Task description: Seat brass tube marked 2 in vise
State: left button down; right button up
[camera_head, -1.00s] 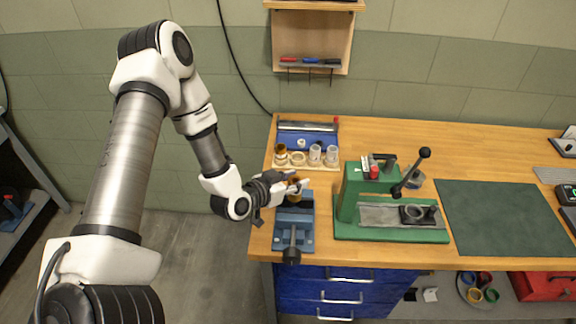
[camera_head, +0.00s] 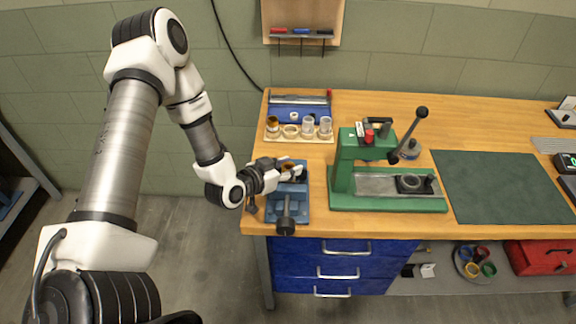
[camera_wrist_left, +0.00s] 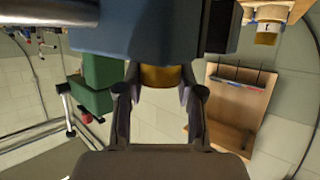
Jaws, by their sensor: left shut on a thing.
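My left gripper (camera_head: 290,169) is at the blue vise (camera_head: 288,209), with its fingers over the vise's far, jaw end. It is shut on a brass tube (camera_wrist_left: 160,77), which shows between the two fingertips in the left wrist view. The tube's other end is hidden by the vise body (camera_wrist_left: 150,35), so I cannot tell how deep it sits between the jaws. I cannot read a number on the held tube. The right gripper is not in view.
A wooden rack (camera_head: 283,138) behind the vise holds another brass tube (camera_head: 272,124) and two pale tubes. A green press (camera_head: 345,165) with a lever stands close right of the vise. A dark green mat (camera_head: 495,185) lies farther right.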

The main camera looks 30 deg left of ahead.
pick_arm(q)
jog(key=shift+s, duration=0.1)
jog(key=c, duration=0.7)
grip_release()
jog(key=shift+o, duration=0.2)
jog(key=v, duration=0.7)
jog(key=shift+s, duration=0.25)
jog(key=shift+w, duration=0.1)
